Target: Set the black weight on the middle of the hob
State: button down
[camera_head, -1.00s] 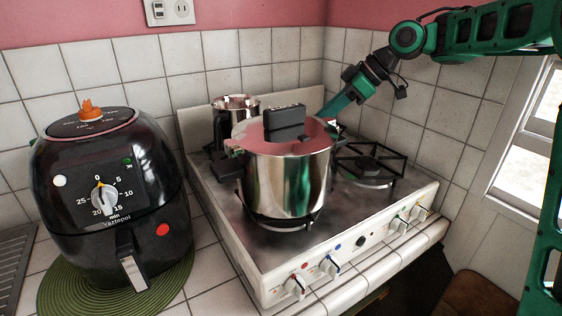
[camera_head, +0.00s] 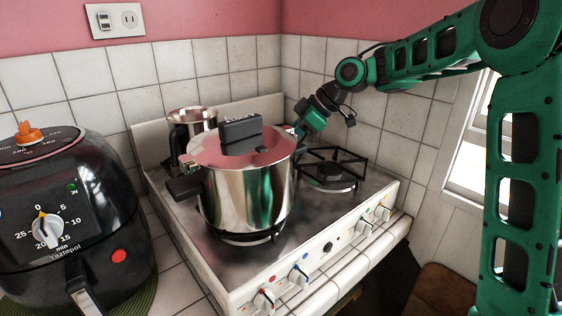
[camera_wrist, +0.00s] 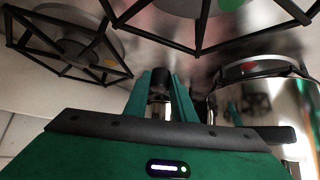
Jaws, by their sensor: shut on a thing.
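The hob (camera_head: 335,215) is a white stove with a stained steel top and black pan supports. My gripper (camera_wrist: 160,92) is shut on a small black thing (camera_wrist: 159,80), which I take to be the black weight; a shiny part shows below its dark top. It is held between the green fingers over the hob. In the head view my wrist reaches down behind the right side of the big steel pot, which hides the fingertips and the weight. I cannot tell whether the weight touches the steel.
The big steel pot (camera_head: 240,195) stands on the front left burner and is close beside my gripper in the wrist view. A smaller steel-and-black pot (camera_head: 178,135) stands behind it. The right burner (camera_head: 330,172) is empty. A black air fryer (camera_head: 70,215) stands left of the hob.

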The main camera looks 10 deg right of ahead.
jog(key=shift+f, duration=1.85)
jog(key=shift+f, duration=0.1)
jog(key=c, duration=1.5)
grip_release()
jog(key=shift+v, duration=3.85)
